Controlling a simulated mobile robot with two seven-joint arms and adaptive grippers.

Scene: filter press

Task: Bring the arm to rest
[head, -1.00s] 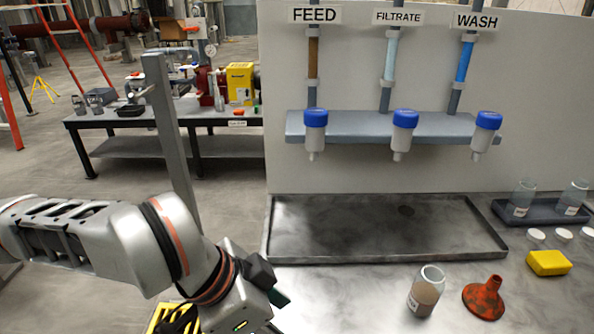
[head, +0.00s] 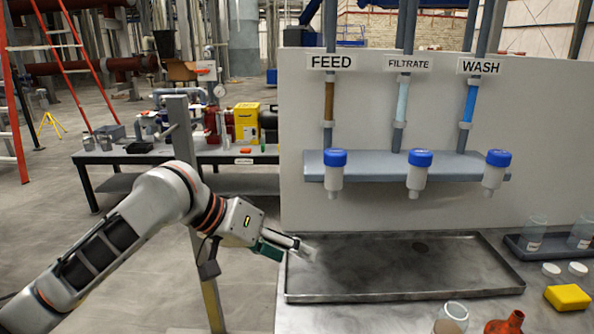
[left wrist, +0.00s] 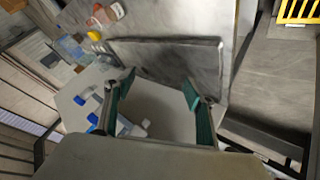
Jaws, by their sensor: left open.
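My left gripper (head: 290,246) is in the head view, in the air at the left edge of the metal tray (head: 350,297). Its arm comes in from the left, bent at the elbow. In the left wrist view the green-padded fingers (left wrist: 157,95) stand apart with nothing between them. The tray also shows beyond the fingers in that view (left wrist: 165,62). My right gripper does not show in either view.
At the lower right are an open jar (head: 452,318), an orange funnel (head: 507,323) and a yellow sponge (head: 568,297). A grey post (head: 183,130) stands behind my left arm.

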